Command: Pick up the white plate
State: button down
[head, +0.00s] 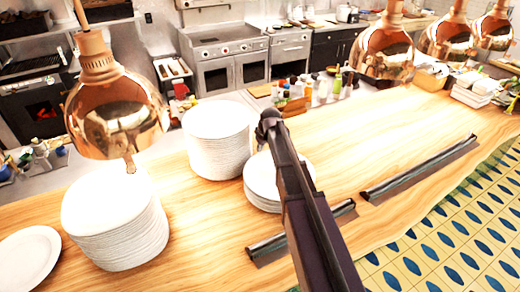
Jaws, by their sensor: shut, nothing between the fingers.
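A single white plate (28,258) lies flat on the wooden counter at the lower left, cut off by the picture's left edge. A tall stack of white plates (115,225) stands to its right. Another tall stack (217,145) is farther back, and a lower stack (262,188) stands right of that, partly behind my arm. My arm rises from the bottom right across the middle of the picture. My gripper cannot be made out, and no plate is seen held.
Copper lamps hang over the wooden counter (370,140), one (115,110) low above the left stack. Two dark metal strips, one at right (420,168), lie along the near edge. Bottles and jars (320,90) stand at the back. The counter's right middle is clear.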

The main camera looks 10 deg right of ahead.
aim_at(267, 159)
jog(key=shift+f, duration=0.1)
dwell(0.4)
jog(key=s, duration=0.1)
jog(key=s+d, duration=0.1)
jog(key=s, duration=0.1)
jog(key=s+d, duration=0.1)
jog(key=s, duration=0.1)
jog(key=shift+d, duration=0.25)
jog(key=shift+w, duration=0.15)
jog(key=shift+r, duration=0.2)
jog(key=p+v, duration=0.3)
jog(key=p, duration=0.1)
jog(key=shift+r, duration=0.35)
jog(key=p+v, duration=0.5)
jog(key=v, duration=0.1)
jog(key=shift+f, duration=0.1)
jog(key=c, duration=1.4)
grip_release()
